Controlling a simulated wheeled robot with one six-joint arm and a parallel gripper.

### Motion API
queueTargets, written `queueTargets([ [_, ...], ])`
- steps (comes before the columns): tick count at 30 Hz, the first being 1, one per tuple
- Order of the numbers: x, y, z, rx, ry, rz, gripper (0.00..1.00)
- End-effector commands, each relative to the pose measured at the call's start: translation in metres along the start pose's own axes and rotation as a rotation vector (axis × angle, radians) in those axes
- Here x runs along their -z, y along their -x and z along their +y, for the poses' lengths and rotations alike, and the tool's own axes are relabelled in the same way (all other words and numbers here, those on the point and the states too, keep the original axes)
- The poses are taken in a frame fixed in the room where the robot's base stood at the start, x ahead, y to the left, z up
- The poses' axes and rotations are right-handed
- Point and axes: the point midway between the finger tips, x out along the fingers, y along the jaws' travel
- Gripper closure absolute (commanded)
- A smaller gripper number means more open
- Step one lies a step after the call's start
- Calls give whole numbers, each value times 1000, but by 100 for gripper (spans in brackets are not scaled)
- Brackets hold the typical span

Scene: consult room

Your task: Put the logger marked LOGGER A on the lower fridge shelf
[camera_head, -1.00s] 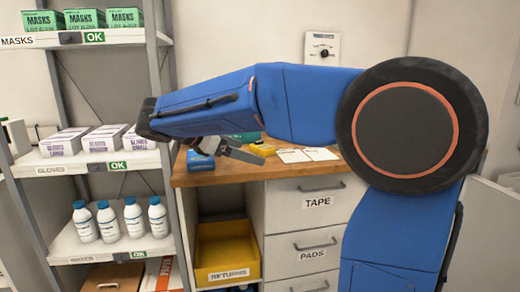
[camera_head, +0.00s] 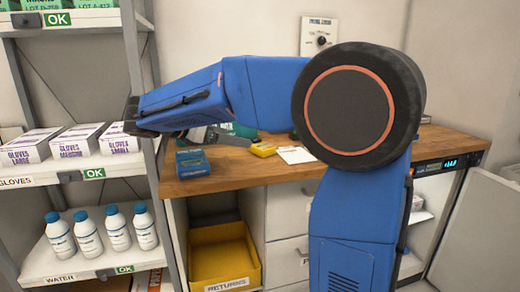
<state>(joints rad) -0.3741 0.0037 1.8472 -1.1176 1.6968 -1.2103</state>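No label reading LOGGER A is legible. A small blue box (camera_head: 192,163) and a small yellow device (camera_head: 263,150) lie on the wooden counter; I cannot tell whether either is the logger. The fridge (camera_head: 443,165), with a lit display, is under the counter's right end. A white shelf edge (camera_head: 420,217) shows inside, partly hidden by my arm. My gripper (camera_head: 232,139) is over the counter, right of the blue box in the picture. Only a grey finger part shows, so its opening and contents are hidden.
A rack of gloves and water bottles (camera_head: 117,227) stands at the left. A yellow returns bin (camera_head: 222,257) sits below the wooden counter (camera_head: 235,175). White papers (camera_head: 296,155) lie on it. A pale panel (camera_head: 478,230), apparently the open fridge door, stands at the right.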

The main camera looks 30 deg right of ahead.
Motion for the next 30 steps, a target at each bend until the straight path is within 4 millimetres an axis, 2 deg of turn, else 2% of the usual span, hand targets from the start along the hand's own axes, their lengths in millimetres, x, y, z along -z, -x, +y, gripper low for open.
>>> queueTargets([
  [3,-1,-22,0,3,-1,-1,4],
  [10,-1,-57,0,2,-1,0,4],
  [23,-2,-82,0,1,-2,-1,4],
  [30,-5,-113,1,2,-1,0,4],
])
